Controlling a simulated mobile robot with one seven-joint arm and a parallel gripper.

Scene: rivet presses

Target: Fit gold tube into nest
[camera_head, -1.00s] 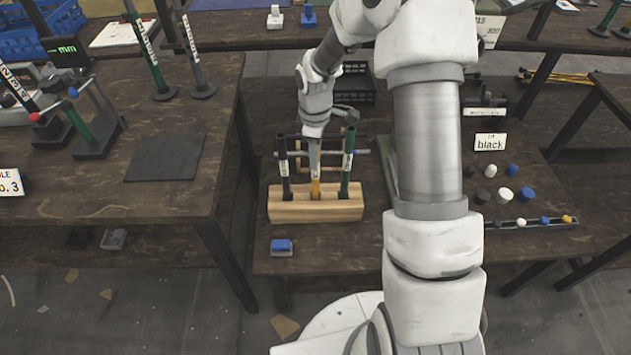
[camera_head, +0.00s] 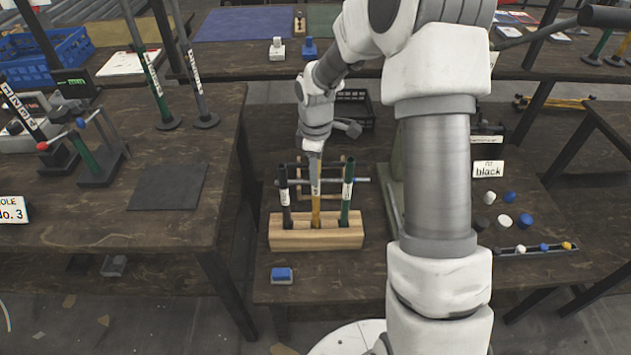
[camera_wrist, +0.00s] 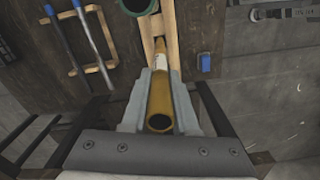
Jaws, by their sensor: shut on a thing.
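The gold tube (camera_head: 316,203) stands upright between a black tube (camera_head: 284,196) and a green tube (camera_head: 346,200) at the wooden block (camera_head: 316,238). Its lower end meets the block's top; how deep it sits I cannot tell. My gripper (camera_head: 315,165) is above the block, shut on the tube's upper part. In the wrist view the gold tube (camera_wrist: 160,122) shows its open top end between my gripper's fingers (camera_wrist: 160,100). The green tube's open end (camera_wrist: 137,3) shows at the top edge. No separate nest can be made out.
A rack with a grey bar (camera_head: 335,180) is behind the tubes. Another table with a dark mat (camera_head: 168,187) stands left.

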